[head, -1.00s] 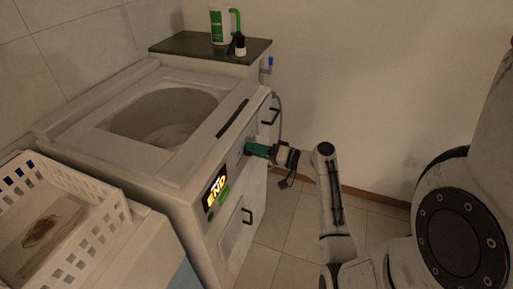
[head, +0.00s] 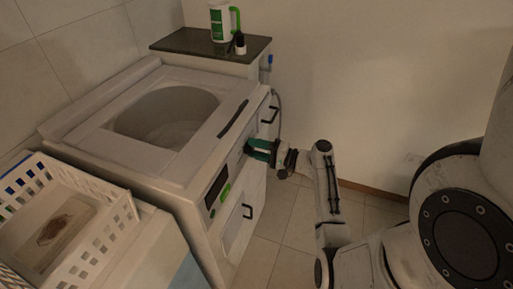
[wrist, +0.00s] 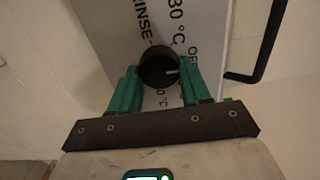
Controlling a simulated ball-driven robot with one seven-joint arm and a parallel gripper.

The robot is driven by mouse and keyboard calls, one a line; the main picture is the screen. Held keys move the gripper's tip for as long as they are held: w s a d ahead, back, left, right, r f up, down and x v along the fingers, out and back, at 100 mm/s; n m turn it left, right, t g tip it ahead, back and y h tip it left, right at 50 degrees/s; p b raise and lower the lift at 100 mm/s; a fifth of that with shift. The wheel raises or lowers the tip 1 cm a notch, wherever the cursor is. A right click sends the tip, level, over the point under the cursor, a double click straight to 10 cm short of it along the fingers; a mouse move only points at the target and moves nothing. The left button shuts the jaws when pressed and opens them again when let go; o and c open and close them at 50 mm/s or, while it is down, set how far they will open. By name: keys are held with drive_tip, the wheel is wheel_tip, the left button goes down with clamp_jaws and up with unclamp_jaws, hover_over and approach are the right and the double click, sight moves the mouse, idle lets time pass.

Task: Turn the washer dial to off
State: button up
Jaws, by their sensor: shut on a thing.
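The washer (head: 110,145) stands at the left in the head view with its lid opening uncovered. In the wrist view its dark round dial (wrist: 158,62) sits on a light panel (wrist: 205,18) marked "RINSE", a "°C" setting and partly hidden lettering. A white pointer mark on the dial points toward the right of that picture. My gripper (wrist: 160,82), with green fingers, is shut on the dial, one finger on each side. In the head view my gripper (head: 260,150) is at the washer's front panel and hides the dial. The washer's display (head: 216,187) is dark.
A black handle (wrist: 262,45) is close to the right of my gripper in the wrist view. A white basket (head: 112,232) stands at lower left. A bottle (head: 220,22) stands on the dark counter (head: 190,42). Floor (head: 280,215) before the washer is clear.

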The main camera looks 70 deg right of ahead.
idle(0.3)
drive_tip(key=o, duration=1.1)
drive_tip(key=shift+c, duration=0.2)
drive_tip(key=s+b, duration=0.1)
drive_tip(key=s, duration=1)
drive_tip(key=shift+w, duration=0.1)
